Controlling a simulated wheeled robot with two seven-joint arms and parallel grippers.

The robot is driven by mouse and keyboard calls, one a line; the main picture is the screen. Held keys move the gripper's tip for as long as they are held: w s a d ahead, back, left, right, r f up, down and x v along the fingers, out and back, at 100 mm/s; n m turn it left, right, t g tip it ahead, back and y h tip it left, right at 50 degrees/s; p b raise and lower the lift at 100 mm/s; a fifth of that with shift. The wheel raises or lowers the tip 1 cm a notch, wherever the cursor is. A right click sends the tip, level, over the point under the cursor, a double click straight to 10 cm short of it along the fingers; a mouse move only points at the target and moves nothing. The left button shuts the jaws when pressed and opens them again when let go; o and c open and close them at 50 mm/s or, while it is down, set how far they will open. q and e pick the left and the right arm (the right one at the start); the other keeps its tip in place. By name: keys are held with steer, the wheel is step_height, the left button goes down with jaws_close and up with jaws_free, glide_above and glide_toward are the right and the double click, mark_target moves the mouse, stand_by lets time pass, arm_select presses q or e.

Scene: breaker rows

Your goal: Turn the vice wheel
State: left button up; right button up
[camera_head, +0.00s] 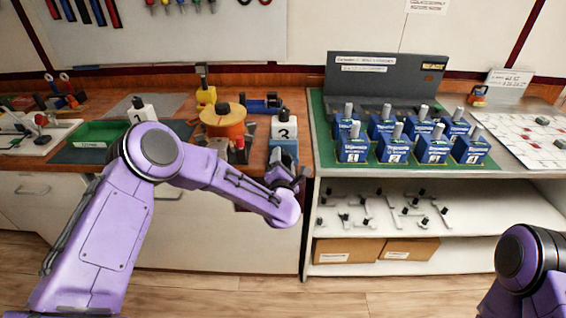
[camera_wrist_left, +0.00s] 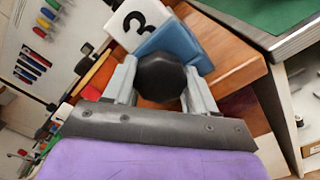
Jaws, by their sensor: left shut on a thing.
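A blue vice (camera_head: 285,150) stands at the front edge of the wooden bench, beside a white block (camera_head: 284,128) marked 3. The vice also shows in the left wrist view (camera_wrist_left: 182,42), with the numbered block (camera_wrist_left: 135,20) beyond it. A dark, faceted wheel or knob (camera_wrist_left: 162,77) faces me at the front of the vice. My left gripper (camera_head: 286,182) is at the vice's front. In the left wrist view its two grey fingers are on either side of the dark wheel, shut on it. My right gripper is out of view.
An orange round fixture (camera_head: 222,122) stands left of the vice, with a white block marked 1 (camera_head: 141,110) farther left. Right of it, several blue breaker units (camera_head: 397,150) stand on a green mat. A lower shelf (camera_head: 470,220) holds small parts.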

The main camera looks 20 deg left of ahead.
arm_select(q)
steer(key=shift+f, duration=0.1)
steer(key=o, duration=1)
steer(key=shift+o, duration=0.2)
steer(key=b+v, duration=0.3)
steer(key=v, duration=0.7)
steer(key=shift+s, duration=0.3)
steer(key=shift+d, duration=0.1)
steer(key=shift+c, duration=0.3)
